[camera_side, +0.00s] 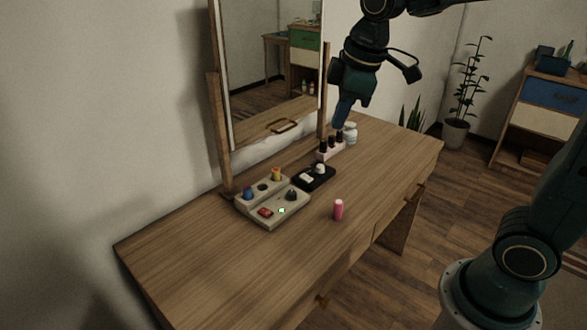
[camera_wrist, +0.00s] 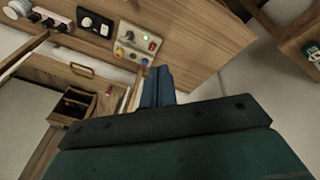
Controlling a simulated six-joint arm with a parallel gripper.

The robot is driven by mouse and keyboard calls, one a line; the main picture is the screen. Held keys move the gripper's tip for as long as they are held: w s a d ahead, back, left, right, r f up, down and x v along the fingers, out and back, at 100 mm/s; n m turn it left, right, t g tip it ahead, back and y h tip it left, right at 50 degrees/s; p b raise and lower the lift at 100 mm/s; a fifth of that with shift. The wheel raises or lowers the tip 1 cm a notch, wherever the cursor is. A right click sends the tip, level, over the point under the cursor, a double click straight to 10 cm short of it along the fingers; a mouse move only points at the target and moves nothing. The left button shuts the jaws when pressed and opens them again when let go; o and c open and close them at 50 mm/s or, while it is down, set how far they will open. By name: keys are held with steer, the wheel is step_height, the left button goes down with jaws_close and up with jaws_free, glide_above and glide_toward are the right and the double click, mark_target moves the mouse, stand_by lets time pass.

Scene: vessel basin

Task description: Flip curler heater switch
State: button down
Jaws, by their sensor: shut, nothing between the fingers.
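The curler heater (camera_side: 250,214) is a beige stepped box on the dressing table. Blue and yellow rollers stand in its back row beside an empty dark hole. Its lower front part has a red switch (camera_side: 265,212), a dark knob (camera_side: 291,195) and a small lit green light (camera_side: 282,211). The heater also shows at the top of the wrist view (camera_wrist: 137,36), with its green light lit; the switch's position is too small to tell. My gripper (camera_side: 340,126) is shut and empty, pointing down above the table's far end, apart from the heater. Its blue fingers (camera_wrist: 158,74) show in the wrist view.
A black tray (camera_side: 324,178) with white items lies beside the heater. A pink holder with dark bottles (camera_side: 329,151) and a white jar (camera_side: 350,134) stand near my gripper. A mirror (camera_side: 265,70) rises behind. The left tabletop is clear.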

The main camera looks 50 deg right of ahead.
steer(key=w+a+f+n+g, duration=0.1)
steer(key=w+f+n+g, duration=0.2)
steer(key=w+f+n, duration=0.7)
steer(key=w+f, duration=0.9)
steer(key=w, duration=0.1)
steer(key=shift+a, duration=0.25)
steer(key=shift+w, duration=0.25)
steer(key=shift+w+r, duration=0.2)
steer(key=shift+w, duration=0.35)
steer(key=shift+r, duration=0.1)
step_height(320, 180, up, 14)
steer(key=w, duration=0.2)
stand_by(0.5)
steer(key=shift+s, duration=0.1)
